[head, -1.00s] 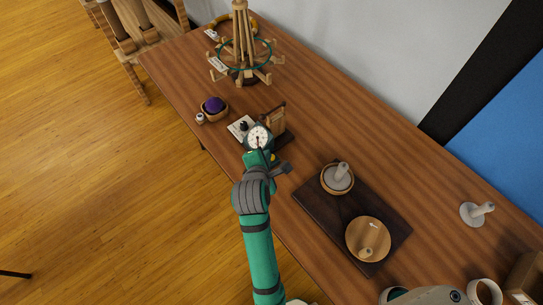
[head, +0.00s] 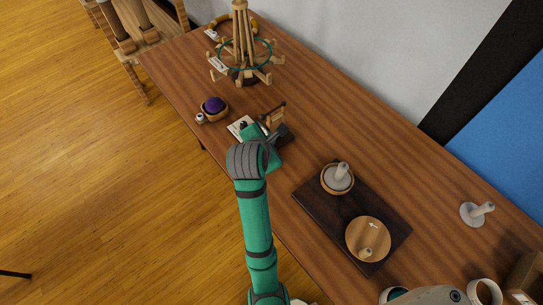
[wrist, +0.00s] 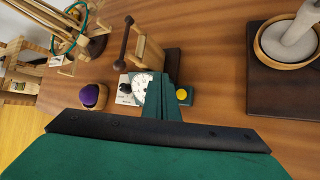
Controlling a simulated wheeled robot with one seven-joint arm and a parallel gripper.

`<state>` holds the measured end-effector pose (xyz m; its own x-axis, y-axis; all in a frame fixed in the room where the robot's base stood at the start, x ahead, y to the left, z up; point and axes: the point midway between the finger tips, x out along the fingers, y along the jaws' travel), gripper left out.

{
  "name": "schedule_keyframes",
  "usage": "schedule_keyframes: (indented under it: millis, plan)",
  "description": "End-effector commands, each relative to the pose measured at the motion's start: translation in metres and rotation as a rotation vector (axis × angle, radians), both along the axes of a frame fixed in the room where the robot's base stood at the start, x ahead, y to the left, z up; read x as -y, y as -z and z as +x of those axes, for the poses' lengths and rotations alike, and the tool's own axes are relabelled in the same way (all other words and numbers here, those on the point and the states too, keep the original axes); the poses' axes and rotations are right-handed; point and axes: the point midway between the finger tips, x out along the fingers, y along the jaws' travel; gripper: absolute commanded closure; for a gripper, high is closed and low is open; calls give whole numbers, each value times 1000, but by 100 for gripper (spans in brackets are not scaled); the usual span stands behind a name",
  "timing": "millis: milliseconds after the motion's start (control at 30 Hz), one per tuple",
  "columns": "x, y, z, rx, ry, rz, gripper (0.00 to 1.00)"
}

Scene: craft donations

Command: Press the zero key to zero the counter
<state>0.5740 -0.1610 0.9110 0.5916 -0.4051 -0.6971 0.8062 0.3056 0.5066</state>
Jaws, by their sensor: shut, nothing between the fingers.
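The counter shows in the wrist view as a round white dial (wrist: 141,85) on a base, with a dark knob (wrist: 125,88) on a pale card to its left. A yellow round key (wrist: 182,94) on a small green block sits to the dial's right. My gripper (wrist: 164,80) is shut and empty; its green fingers reach between the dial and the yellow key, covering part of the dial's right side. Whether the fingertips touch anything cannot be told. In the head view my arm hides the dial and the yellow key; the pale card (head: 235,129) partly shows.
A wooden post stand (wrist: 140,55) rises just behind the counter. A bowl with purple yarn (head: 214,105) is to the left, and a wooden yarn swift (head: 243,50) stands farther back. A dark board (head: 340,215) with round wooden pieces lies to the right.

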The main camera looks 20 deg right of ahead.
Motion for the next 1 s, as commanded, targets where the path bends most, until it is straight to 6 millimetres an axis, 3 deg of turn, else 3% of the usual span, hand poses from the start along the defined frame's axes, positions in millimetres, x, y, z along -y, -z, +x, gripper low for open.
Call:
schedule_keyframes:
  millis: [600,1000]
  plan:
    - [0,71,-1,-2,-1,0,100]
    - [0,79,0,1,0,1,100]
